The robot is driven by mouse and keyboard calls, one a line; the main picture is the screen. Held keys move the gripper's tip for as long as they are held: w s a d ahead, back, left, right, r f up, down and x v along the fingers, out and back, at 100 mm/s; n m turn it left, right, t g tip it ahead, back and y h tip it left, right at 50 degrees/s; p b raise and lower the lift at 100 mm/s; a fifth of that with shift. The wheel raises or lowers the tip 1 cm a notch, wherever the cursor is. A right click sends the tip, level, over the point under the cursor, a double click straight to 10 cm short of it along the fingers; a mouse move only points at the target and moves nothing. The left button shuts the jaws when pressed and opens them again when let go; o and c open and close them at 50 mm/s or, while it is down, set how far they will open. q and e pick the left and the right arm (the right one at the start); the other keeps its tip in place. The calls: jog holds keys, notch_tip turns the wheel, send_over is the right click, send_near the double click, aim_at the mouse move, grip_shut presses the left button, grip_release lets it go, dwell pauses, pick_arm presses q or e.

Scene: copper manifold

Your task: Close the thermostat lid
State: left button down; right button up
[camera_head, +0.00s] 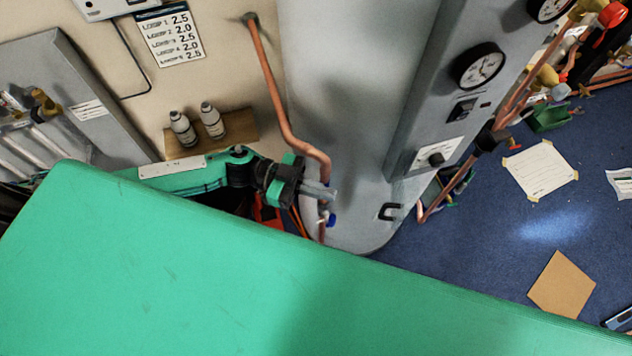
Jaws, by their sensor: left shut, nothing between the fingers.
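A grey control column (432,90) stands on the right side of the big grey tank (340,110). Its front carries a white plate with a black knob (436,159), which may be the thermostat. Below the plate a dark-framed piece (431,192) sticks out; I cannot tell whether it is the lid. My left gripper (330,193) is shut and empty, in front of the tank's lower left, close to a copper pipe and left of the column. I cannot tell whether it touches the pipe. My right gripper is out of view.
A copper pipe (262,75) runs down to a blue-handled valve (331,220). Gauges (480,66) and a switch sit on the column. Two bottles stand on a wooden shelf (240,127). Papers (541,170) and cardboard (561,285) lie on the blue floor. My green body hides the foreground.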

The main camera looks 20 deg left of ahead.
aim_at(381, 211)
pick_arm(q)
jog(key=shift+d+f+p, duration=0.1)
jog(key=shift+d+p, duration=1.7)
jog(key=shift+d, duration=3)
